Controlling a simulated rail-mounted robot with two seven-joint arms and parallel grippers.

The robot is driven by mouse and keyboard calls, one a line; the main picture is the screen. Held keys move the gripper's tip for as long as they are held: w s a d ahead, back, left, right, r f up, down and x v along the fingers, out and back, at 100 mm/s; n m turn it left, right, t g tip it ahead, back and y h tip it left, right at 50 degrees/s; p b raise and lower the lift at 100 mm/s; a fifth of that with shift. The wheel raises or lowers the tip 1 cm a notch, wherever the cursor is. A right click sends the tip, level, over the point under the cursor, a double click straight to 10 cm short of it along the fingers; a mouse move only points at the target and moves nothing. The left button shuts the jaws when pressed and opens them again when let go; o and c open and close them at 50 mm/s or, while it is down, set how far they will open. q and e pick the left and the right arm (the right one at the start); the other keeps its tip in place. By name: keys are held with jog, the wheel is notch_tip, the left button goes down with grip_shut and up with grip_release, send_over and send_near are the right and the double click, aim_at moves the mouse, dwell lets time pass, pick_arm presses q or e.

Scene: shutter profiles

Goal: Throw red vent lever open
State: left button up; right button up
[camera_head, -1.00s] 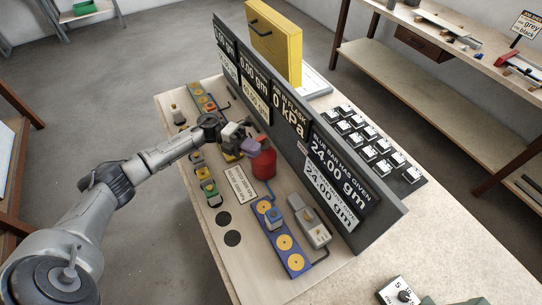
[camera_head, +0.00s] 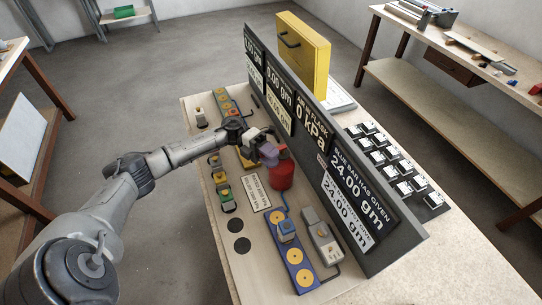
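A red flask (camera_head: 281,170) stands on the bench in front of the dark display panel. My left gripper (camera_head: 268,153) is at the flask's upper left side, with purple parts close against it. I cannot tell whether they touch, or whether the fingers are open or shut. I cannot make out a separate red vent lever; the gripper hides part of the flask's top. The panel (camera_head: 312,120) reads 0 kPa for the flask. My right gripper is not in view.
A blue bar with yellow discs (camera_head: 294,254) and a grey device (camera_head: 321,236) stand in front of the flask. Small coloured blocks (camera_head: 222,185) lie to its left. The tall panel blocks the right side. A yellow case (camera_head: 302,55) stands behind.

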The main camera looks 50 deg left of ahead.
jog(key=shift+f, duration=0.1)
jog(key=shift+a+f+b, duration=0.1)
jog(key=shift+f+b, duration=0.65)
jog(key=shift+b, duration=0.15)
pick_arm(q)
jog(key=a, duration=0.5)
jog(key=s+a, duration=0.1)
jog(key=a, duration=0.1)
jog(key=shift+s+a, duration=0.1)
jog(key=shift+a, duration=0.1)
